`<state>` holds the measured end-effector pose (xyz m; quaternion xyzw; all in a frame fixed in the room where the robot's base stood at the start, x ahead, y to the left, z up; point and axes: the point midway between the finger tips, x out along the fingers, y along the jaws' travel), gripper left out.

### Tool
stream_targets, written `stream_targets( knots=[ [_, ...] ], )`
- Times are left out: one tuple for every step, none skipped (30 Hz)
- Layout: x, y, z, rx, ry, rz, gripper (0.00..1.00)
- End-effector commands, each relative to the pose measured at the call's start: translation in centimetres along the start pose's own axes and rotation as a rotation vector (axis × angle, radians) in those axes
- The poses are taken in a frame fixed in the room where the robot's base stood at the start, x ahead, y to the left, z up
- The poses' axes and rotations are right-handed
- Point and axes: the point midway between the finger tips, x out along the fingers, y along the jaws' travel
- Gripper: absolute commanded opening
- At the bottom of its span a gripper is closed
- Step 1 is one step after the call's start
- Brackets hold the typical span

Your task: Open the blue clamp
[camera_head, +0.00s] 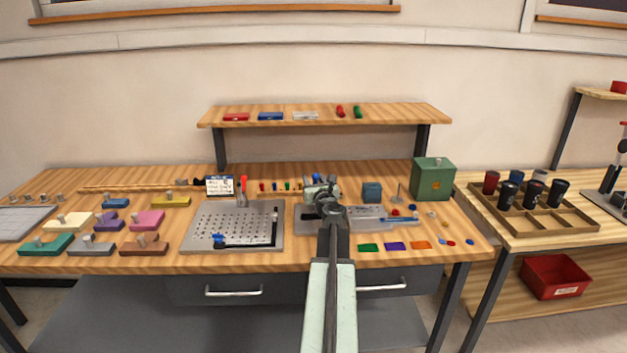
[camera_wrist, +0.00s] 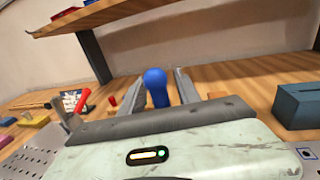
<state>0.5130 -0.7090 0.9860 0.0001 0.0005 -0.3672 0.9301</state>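A blue rounded handle (camera_wrist: 156,86), which looks like the blue clamp's, stands upright between the two fingers of my gripper (camera_wrist: 160,84) in the wrist view. The fingers are apart, one on each side of it, with small gaps beside the knob. The handle's lower part and the clamp's base are hidden behind my gripper body. In the head view my gripper (camera_head: 323,188) is over the right part of the bench, above a grey metal plate (camera_head: 306,227), and mostly covers the clamp.
A red handle (camera_wrist: 82,97) stands to the left, by the perforated plate (camera_head: 205,220). A dark blue box (camera_wrist: 300,105) and a green box (camera_head: 433,179) stand to the right. A wooden shelf (camera_head: 325,115) spans above the bench's rear. Several coloured blocks lie at left.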

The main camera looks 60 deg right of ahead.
Motion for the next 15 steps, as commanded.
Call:
stream_targets(
  knots=[
    [-0.03, -0.01, 0.0, 0.0, 0.0, 0.0, 0.39],
    [-0.03, -0.02, 0.0, 0.0, 0.0, 0.0, 0.3],
    [-0.04, -0.02, 0.0, 0.0, 0.0, 0.0, 0.19],
    [-0.04, -0.03, 0.0, 0.0, 0.0, 0.0, 0.11],
    [-0.04, -0.03, 0.0, 0.0, 0.0, 0.0, 0.03],
    [-0.04, -0.04, 0.0, 0.0, 0.0, 0.0, 0.0],
    [-0.05, -0.04, 0.0, 0.0, 0.0, 0.0, 0.0],
    [-0.05, -0.05, 0.0, 0.0, 0.0, 0.0, 0.0],
    [-0.05, -0.05, 0.0, 0.0, 0.0, 0.0, 0.0],
    [-0.06, -0.05, 0.0, 0.0, 0.0, 0.0, 0.0],
    [-0.06, -0.06, 0.0, 0.0, 0.0, 0.0, 0.0],
    [-0.06, -0.06, 0.0, 0.0, 0.0, 0.0, 0.0],
    [-0.06, -0.07, 0.0, 0.0, 0.0, 0.0, 0.0],
    [-0.07, -0.07, 0.0, 0.0, 0.0, 0.0, 0.0],
    [-0.07, -0.08, -0.01, 0.0, 0.0, 0.0, 0.0]
  ],
)
